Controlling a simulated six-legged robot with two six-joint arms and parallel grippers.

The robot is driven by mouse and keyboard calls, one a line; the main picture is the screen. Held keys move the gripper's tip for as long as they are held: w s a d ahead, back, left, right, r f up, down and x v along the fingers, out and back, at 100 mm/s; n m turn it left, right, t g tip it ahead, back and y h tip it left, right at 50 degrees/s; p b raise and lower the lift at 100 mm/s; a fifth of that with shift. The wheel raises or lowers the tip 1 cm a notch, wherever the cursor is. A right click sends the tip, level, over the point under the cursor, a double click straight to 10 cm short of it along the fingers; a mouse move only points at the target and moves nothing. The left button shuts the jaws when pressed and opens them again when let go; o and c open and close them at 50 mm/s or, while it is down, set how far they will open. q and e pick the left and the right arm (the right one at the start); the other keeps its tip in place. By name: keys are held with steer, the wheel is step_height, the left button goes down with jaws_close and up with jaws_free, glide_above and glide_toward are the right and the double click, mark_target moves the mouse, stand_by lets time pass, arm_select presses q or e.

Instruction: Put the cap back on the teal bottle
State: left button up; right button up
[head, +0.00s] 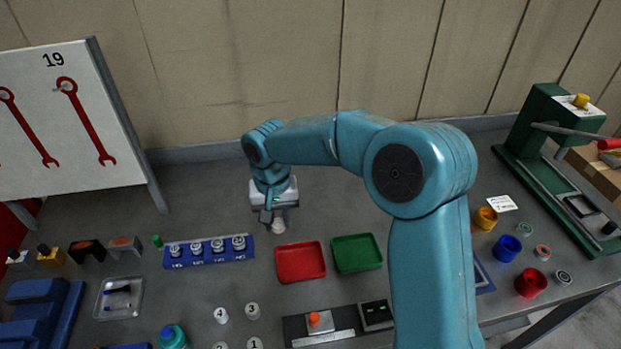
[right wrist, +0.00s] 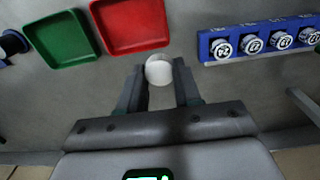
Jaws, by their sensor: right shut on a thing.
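The teal bottle (head: 173,338) stands at the bottom edge of the head view, left of centre, and is cut off by the frame. My right gripper (head: 276,219) is at the back of the bench, behind the red tray. It is shut on a small white round piece that looks like the cap (head: 278,227). In the right wrist view the white cap (right wrist: 158,72) sits between the two fingertips. It is near the bench top; I cannot tell whether it touches. My left gripper is not in view.
A red tray (head: 300,276) and a green tray (head: 343,268) lie in front of my right gripper. A blue rack (head: 176,262) with numbered pieces is left of it. White numbered pieces (head: 252,311) stand near the bottle. My right arm hides part of the bench.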

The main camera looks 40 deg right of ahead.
steer(key=s+a+f+n, duration=0.2)
steer(key=a+f+n, duration=0.1)
steer(key=a+n, duration=0.3)
steer(key=shift+s+a+f, duration=0.25)
steer(key=shift+s+a, duration=0.1)
steer(key=shift+s, duration=0.05)
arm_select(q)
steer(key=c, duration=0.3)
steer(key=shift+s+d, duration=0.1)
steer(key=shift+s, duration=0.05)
arm_select(e)
steer(key=shift+s, duration=0.1)
